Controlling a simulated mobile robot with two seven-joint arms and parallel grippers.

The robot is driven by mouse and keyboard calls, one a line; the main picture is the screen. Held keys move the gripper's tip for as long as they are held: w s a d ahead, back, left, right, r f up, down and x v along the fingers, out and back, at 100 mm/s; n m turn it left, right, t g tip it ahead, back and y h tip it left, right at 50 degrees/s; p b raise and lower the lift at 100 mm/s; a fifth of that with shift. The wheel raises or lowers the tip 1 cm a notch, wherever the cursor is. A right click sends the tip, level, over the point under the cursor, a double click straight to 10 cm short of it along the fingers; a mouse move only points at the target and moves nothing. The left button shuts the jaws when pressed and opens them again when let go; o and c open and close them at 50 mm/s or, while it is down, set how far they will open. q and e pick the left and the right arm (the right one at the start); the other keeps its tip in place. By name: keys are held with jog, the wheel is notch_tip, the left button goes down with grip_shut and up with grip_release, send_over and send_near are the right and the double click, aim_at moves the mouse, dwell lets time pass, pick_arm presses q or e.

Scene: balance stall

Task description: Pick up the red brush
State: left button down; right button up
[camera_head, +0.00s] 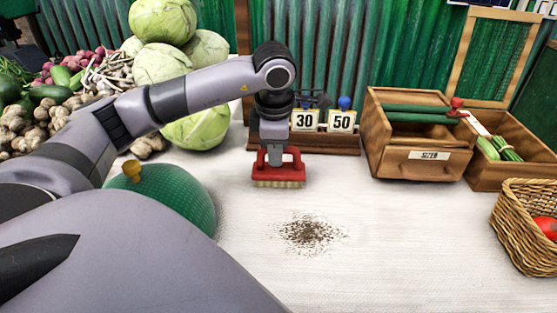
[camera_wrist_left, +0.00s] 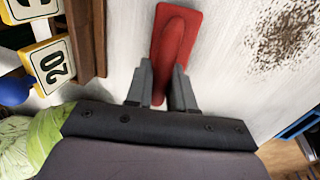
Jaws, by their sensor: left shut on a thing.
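The red brush (camera_head: 279,172) has a red body with a handle on top and pale bristles below. My left gripper (camera_head: 273,152) is shut on its handle from above. In the head view the brush is upright near the white table surface, behind a patch of dark crumbs; I cannot tell whether the bristles touch the table. In the left wrist view the red brush (camera_wrist_left: 177,40) shows between the two fingers of my left gripper (camera_wrist_left: 162,85). My right gripper is not in view.
A dark crumb patch (camera_head: 311,234) lies in front of the brush. Number cards (camera_head: 342,121) on a wooden rack stand behind it. A wooden drawer box (camera_head: 412,163) and a wicker basket (camera_head: 521,236) are at right. Cabbages (camera_head: 163,62) and a green dome (camera_head: 172,192) are left.

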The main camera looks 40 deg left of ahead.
pick_arm(q)
jog(key=shift+r, duration=0.1)
jog(key=shift+r, duration=0.6)
notch_tip(320, 180, up, 8)
jog(key=shift+p, duration=1.1)
notch_tip(320, 180, up, 11)
jog(key=p, duration=0.5)
jog(key=shift+f+p, duration=0.15)
jog(key=shift+p, duration=0.15)
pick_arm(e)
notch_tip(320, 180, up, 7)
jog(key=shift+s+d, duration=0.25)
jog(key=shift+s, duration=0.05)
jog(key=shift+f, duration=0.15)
pick_arm(q)
jog(key=c, duration=1.6)
grip_release()
grip_shut()
jog(key=shift+f, duration=0.1)
